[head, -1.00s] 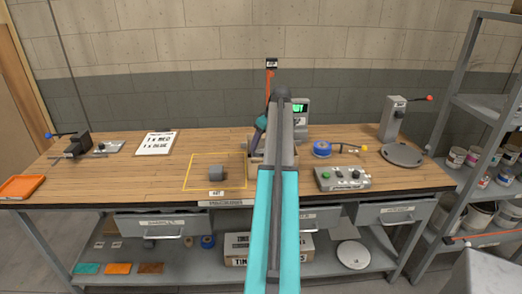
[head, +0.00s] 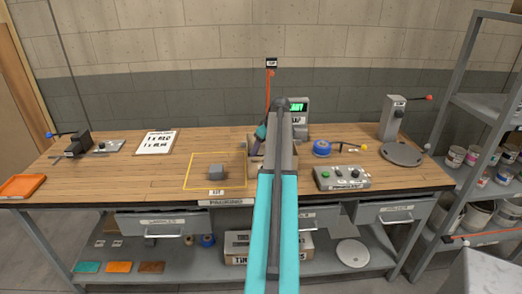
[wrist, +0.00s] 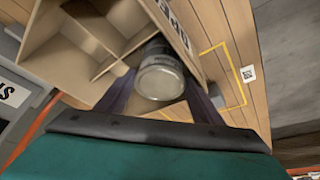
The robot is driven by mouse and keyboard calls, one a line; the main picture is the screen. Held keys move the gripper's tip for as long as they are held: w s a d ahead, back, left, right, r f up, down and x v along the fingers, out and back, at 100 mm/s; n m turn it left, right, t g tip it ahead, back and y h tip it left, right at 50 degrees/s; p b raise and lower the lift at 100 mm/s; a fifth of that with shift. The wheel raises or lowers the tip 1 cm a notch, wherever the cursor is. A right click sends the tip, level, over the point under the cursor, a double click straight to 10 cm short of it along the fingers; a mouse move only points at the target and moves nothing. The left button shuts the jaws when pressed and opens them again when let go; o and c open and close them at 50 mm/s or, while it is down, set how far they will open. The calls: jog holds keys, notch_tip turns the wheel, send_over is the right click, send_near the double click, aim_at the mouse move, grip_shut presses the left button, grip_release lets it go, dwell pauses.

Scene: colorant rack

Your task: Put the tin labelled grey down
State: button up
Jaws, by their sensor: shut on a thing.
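My gripper (wrist: 160,82) is shut on a metal tin (wrist: 160,72), with a dark finger on each side of it. The tin's round end faces the wrist camera; its label cannot be read. The tin is at a divided wooden crate (wrist: 62,30), close to its compartments and lettered wall. I cannot tell whether it touches the crate floor. In the head view my arm covers most of the crate (head: 255,164) and hides the tin.
A grey block (head: 216,172) sits inside a yellow outlined square on the bench (head: 120,176). A blue tape roll (head: 322,149) and a button box (head: 342,178) stand right of the crate. An orange tray (head: 22,186) lies at the far left.

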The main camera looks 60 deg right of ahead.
jog(key=shift+f, duration=0.4)
jog(key=o, duration=1)
jog(key=shift+r, duration=0.15)
jog(key=shift+r, duration=0.65)
jog(key=shift+s+r, duration=0.15)
jog(key=b+v, duration=0.2)
jog(key=v, duration=0.9)
jog(key=shift+r, duration=0.15)
jog(key=shift+s+a, duration=0.1)
